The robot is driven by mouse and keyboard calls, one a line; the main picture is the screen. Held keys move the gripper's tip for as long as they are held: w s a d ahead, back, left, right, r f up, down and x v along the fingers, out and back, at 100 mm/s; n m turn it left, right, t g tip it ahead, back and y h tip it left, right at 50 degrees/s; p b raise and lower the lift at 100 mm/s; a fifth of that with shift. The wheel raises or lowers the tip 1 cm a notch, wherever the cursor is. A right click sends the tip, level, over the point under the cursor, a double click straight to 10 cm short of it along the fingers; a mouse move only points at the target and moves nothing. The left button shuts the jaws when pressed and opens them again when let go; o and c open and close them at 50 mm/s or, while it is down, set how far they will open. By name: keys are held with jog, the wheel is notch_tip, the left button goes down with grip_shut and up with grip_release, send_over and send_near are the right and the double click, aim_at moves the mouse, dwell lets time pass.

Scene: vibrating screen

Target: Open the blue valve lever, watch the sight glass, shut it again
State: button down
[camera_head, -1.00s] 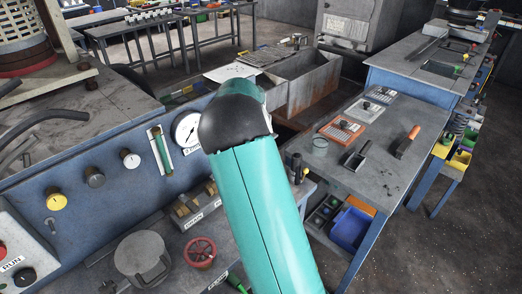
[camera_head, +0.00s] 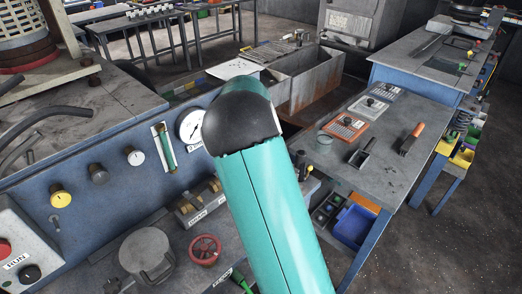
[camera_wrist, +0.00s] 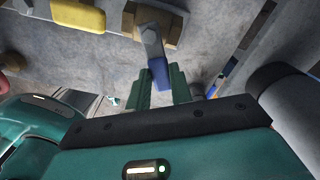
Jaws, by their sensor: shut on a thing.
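In the wrist view the blue-gripped valve lever (camera_wrist: 159,73) hangs from a brass valve body (camera_wrist: 155,22). My gripper (camera_wrist: 160,88) has its two green fingers on either side of the blue end and is shut on it. A yellow-handled part (camera_wrist: 78,15) lies to its left. In the head view my teal arm hides the gripper and the blue lever. Brass valve fittings (camera_head: 196,198) show left of my arm, above a label plate. The sight glass (camera_head: 165,147), a green tube on a white backing, is on the blue panel and in clear view.
A round pressure gauge (camera_head: 191,126) is beside the sight glass. A red handwheel (camera_head: 205,250) and a grey lidded pot (camera_head: 147,255) stand on the lower bench. A workbench (camera_head: 370,180) with tools is right of my arm. Open floor lies at the far right.

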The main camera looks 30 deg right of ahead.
jog(key=m, duration=0.2)
jog(key=a+m, duration=0.1)
jog(key=s+a+m, duration=0.1)
jog(key=m, duration=0.1)
jog(key=shift+m, duration=0.3)
dwell(0.4)
jog(key=c, duration=1.2)
grip_release()
jog(key=shift+s, duration=0.1)
jog(key=shift+c, duration=0.2)
notch_tip(320, 180, up, 14)
